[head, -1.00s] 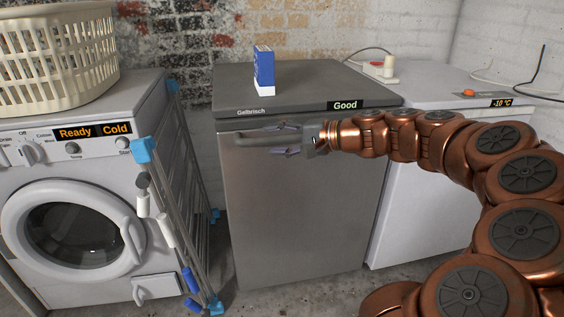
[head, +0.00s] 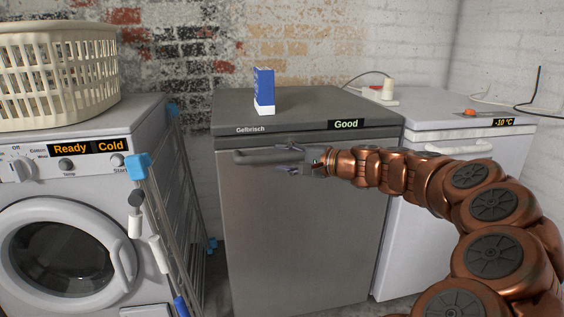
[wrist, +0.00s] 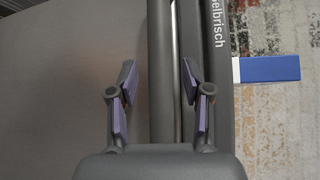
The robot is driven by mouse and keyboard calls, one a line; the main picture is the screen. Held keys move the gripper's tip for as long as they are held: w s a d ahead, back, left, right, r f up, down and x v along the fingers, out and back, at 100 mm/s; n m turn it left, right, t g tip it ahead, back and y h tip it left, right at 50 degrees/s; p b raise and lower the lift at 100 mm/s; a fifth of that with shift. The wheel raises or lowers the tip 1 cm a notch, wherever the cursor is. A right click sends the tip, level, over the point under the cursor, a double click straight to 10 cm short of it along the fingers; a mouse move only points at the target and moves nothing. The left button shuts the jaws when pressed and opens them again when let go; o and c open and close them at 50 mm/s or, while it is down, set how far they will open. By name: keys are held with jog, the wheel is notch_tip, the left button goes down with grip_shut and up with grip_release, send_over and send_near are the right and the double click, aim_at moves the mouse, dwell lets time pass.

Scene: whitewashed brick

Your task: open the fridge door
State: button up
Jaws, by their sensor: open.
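The fridge is a low grey unit labelled "Gelbrisch" with a "Good" display; its door (head: 295,235) is shut. A grey bar handle (head: 255,157) runs across the top of the door. My gripper (head: 284,159) reaches in from the right at the handle's height. In the wrist view my gripper (wrist: 159,80) is open, with one purple-padded finger on each side of the handle bar (wrist: 161,40). Gaps show between the pads and the bar, and nothing is gripped. The palm hides part of the handle.
A blue and white box (head: 264,88) stands on the fridge top. A washing machine (head: 70,235) with a basket (head: 60,75) on it and a folded drying rack (head: 150,225) stand at the left. A white freezer (head: 400,235) stands at the right behind my arm.

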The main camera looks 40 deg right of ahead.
jog(key=shift+w+a, duration=0.2)
jog(key=shift+w, duration=0.25)
grip_shut()
dwell(0.5)
